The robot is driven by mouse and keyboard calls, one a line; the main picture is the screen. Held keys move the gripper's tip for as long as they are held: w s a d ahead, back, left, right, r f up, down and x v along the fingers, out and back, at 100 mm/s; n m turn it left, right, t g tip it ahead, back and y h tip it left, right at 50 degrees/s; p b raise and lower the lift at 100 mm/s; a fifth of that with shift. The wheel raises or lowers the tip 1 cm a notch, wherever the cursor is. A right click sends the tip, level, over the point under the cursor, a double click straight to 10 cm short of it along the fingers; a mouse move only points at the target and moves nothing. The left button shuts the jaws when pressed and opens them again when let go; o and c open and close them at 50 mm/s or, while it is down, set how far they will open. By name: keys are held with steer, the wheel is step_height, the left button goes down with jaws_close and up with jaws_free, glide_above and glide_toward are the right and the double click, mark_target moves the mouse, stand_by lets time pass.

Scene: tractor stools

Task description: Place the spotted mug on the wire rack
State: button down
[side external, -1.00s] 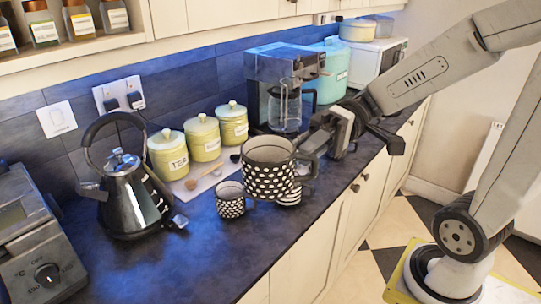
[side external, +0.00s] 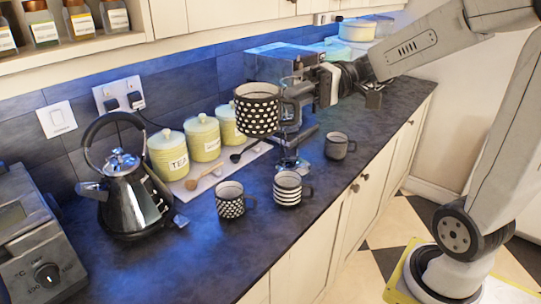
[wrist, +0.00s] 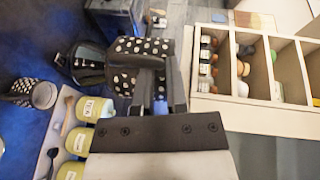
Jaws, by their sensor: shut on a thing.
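The large black mug with white spots (side external: 257,115) is held upright in the air above the counter, in front of the yellow canisters. My gripper (side external: 297,97) is shut on its right side, at the handle. In the wrist view the mug (wrist: 138,78) is between the fingers of my gripper (wrist: 160,85). A smaller patterned black-and-white mug (side external: 230,205) stands on the counter below; it also shows in the wrist view (wrist: 42,95). I cannot make out a wire rack in either view.
A striped mug (side external: 287,191) and a plain dark mug (side external: 338,146) stand on the counter. A black kettle (side external: 130,200) is at left. Yellow canisters (side external: 167,157) and spoons sit behind. A coffee machine (side external: 270,68) is at the back. The front counter is clear.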

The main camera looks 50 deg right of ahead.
steer(key=w+d+f+m+t+h, duration=0.1)
steer(key=w+d+m+t+h, duration=0.25)
steer(key=d, duration=0.55)
steer(key=w+d+m+t+h, duration=0.25)
steer(key=w+d, duration=0.25)
steer(key=d, duration=0.4)
steer(key=w+d+f+m+t+h, duration=0.1)
steer(key=w+d+m+t+h, duration=0.2)
steer(key=d, duration=0.7)
step_height(320, 180, down, 20)
steer(key=w+y, duration=0.1)
steer(key=shift+a+f, duration=0.2)
steer(key=shift+a, duration=0.15)
steer(key=shift+f, duration=2.25)
steer(key=shift+f, duration=1.75)
steer(key=shift+f, duration=0.15)
